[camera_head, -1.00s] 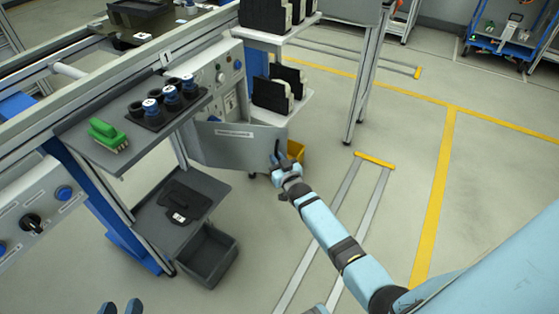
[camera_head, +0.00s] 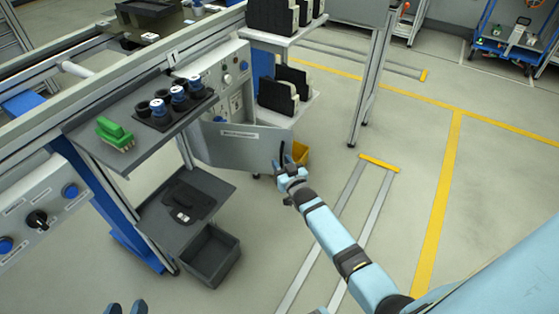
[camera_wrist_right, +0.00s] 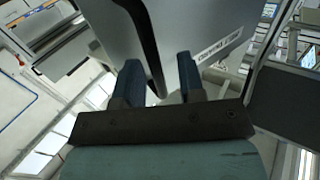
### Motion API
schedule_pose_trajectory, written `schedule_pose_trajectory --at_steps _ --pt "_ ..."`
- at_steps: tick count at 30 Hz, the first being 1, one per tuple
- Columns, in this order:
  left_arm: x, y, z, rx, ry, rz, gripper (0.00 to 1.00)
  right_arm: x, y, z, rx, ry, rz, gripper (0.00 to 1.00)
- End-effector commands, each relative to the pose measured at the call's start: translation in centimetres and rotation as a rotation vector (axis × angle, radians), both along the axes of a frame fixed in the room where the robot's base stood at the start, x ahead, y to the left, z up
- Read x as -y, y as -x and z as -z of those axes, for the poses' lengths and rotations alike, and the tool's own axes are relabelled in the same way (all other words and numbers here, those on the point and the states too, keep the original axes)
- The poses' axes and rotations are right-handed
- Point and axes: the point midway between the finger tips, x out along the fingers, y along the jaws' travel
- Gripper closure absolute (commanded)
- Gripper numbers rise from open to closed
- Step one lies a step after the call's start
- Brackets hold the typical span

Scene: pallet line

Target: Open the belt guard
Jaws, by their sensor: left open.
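The belt guard (camera_head: 238,147) is a grey labelled panel, swung out from the machine front, with knobs and a box showing behind it. My right gripper (camera_head: 283,158) is at the guard's free right edge. In the right wrist view, the guard (camera_wrist_right: 195,25) reaches down toward the space between the two fingers of my right gripper (camera_wrist_right: 161,85). These fingers stand apart with a gap between them; firm contact with the guard cannot be seen. My left gripper (camera_head: 126,308) shows only its fingertips, apart and empty, at the bottom edge.
Below are a lower shelf with a dark item and a grey bin (camera_head: 213,258). A yellow bin (camera_head: 300,152) stands behind my right gripper.

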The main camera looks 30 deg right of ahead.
Motion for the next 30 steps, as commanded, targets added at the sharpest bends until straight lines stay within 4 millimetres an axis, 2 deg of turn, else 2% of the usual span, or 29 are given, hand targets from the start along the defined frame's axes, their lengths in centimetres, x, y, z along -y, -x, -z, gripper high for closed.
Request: schedule_pose_trajectory --at_steps 3,6,9,15,21,29,30 --pt "-0.5 0.1 0.2 -0.037 -0.028 -0.005 0.57 -0.2 2.6 -0.2 -0.003 0.0 -0.001 0.64" --pt "-1.4 1.2 2.7 -0.13 -0.063 -0.025 0.57 -0.3 4.9 -0.3 -0.002 0.001 -0.002 0.64" --pt "-1.9 1.6 3.4 -0.17 -0.087 -0.029 0.57 -0.5 7.2 -0.2 -0.003 0.001 -0.002 0.64" --pt "-2.0 1.6 3.3 -0.173 -0.096 -0.029 0.57 -0.8 10.7 -0.2 -0.001 0.0 -0.003 0.64" --pt "-2.0 1.6 3.4 -0.175 -0.1 -0.03 0.57 -0.9 12.2 -0.2 0.001 0.0 -0.004 0.64" --pt "-2.0 1.6 3.4 -0.175 -0.1 -0.03 0.57 -0.9 12.3 -0.1 0.002 0.0 -0.004 0.64" --pt "-2.0 1.6 3.4 -0.174 -0.1 -0.03 0.57 -0.9 12.3 -0.1 0.002 0.0 -0.004 0.68"
